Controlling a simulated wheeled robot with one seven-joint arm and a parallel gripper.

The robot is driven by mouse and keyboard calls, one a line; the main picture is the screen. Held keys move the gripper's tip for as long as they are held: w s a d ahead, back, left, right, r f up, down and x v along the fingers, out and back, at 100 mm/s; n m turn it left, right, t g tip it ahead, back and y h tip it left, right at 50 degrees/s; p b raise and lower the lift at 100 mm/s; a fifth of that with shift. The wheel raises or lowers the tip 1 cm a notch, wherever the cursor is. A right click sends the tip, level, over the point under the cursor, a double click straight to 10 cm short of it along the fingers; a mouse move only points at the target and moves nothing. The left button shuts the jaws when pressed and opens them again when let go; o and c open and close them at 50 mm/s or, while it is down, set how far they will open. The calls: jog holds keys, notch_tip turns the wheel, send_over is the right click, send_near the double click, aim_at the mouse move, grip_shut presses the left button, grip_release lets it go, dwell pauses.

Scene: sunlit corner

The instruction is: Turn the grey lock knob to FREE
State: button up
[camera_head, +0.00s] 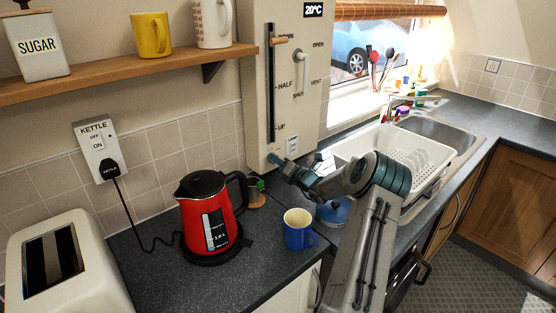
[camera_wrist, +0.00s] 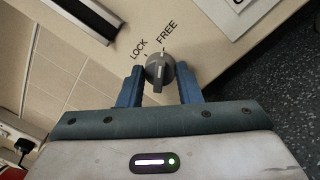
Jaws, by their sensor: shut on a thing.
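The grey lock knob (camera_wrist: 159,73) is on the cream panel in the wrist view, below the printed words LOCK and FREE. My gripper (camera_wrist: 160,68) has its blue fingers on either side of the knob and is shut on it. In the head view my gripper (camera_head: 278,160) is at the foot of the cream wall panel (camera_head: 290,100), and the knob itself is hidden there.
The panel also has a slotted lever (camera_head: 280,41) and a pale handle (camera_head: 300,65). A red kettle (camera_head: 207,213) and a blue mug (camera_head: 298,230) stand on the dark worktop left of my arm. A white dish rack (camera_head: 357,147) is to the right.

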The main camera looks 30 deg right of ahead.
jog(key=shift+m, duration=0.4)
jog(key=o, duration=1)
jog(key=shift+r, duration=0.1)
jog(key=r, duration=0.3)
jog(key=d+r+b, duration=0.1)
jog(key=shift+s+r, duration=0.2)
jog(key=shift+s, duration=0.2)
jog(key=s+d+r, duration=0.1)
jog(key=s+r, duration=0.1)
jog(key=s, duration=0.1)
jog(key=s+d+r+b, duration=0.1)
jog(key=s+d+r, duration=0.1)
jog(key=s, duration=0.1)
jog(key=s+d+r, duration=0.2)
jog(key=s, duration=0.1)
jog(key=shift+d+r+b, duration=0.25)
jog(key=shift+b, duration=0.05)
